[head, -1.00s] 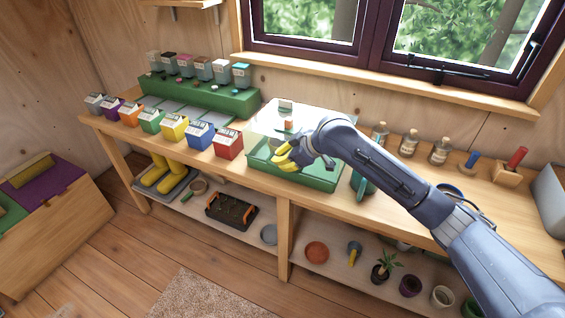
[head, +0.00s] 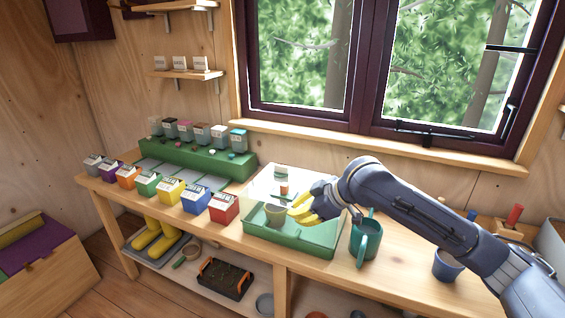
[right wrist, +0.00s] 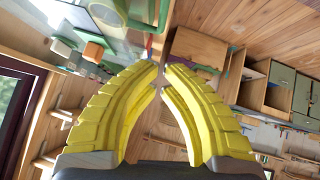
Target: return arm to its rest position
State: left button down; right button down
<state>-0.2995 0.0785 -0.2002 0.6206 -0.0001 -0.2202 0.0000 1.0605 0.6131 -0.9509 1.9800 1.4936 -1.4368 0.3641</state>
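My right gripper (head: 291,207) comes in from the right and is over the right part of the green tray (head: 290,240). Its yellow fingers also show in the right wrist view (right wrist: 162,72), with a narrow gap between the tips and nothing held. An olive pot (head: 274,215) stands in the tray, left of the fingertips and seemingly apart from them. My left gripper is not in view.
A teal mug (head: 366,240) stands beside the tray, below my right forearm. A red box (head: 223,208) and several other coloured boxes line the bench to the left. A blue cup (head: 447,264) is near my arm. The window (head: 390,70) is behind.

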jog(key=s+d+f+m+t+h, duration=0.1)
jog(key=s+d+f+t, duration=0.1)
jog(key=s+f, duration=0.55)
jog(key=s+d+f+m+t+h, duration=0.15)
jog(key=s+f, duration=0.25)
jog(key=f, duration=0.7)
jog(key=s+d+f+m+g+h, duration=0.15)
jog(key=s+d+f+h, duration=0.35)
jog(key=s+d, duration=0.65)
jog(key=s+d+f+m+h, duration=0.3)
jog(key=s+d+f+h, duration=0.2)
jog(key=s+d, duration=0.65)
jog(key=s+a+f+g+y, duration=0.1)
jog(key=a+f, duration=0.1)
jog(key=f, duration=0.9)
jog(key=s+a+f+g+y, duration=0.1)
jog(key=a+f, duration=0.2)
jog(key=f, duration=0.7)
jog(key=s+a+f+g+y, duration=0.1)
jog(key=a+f+y, duration=0.1)
jog(key=f, duration=0.9)
jog(key=s+f+m+g+y, duration=0.1)
jog(key=s+f+m+g, duration=0.2)
jog(key=s+f, duration=1.7)
jog(key=shift+s, duration=0.8)
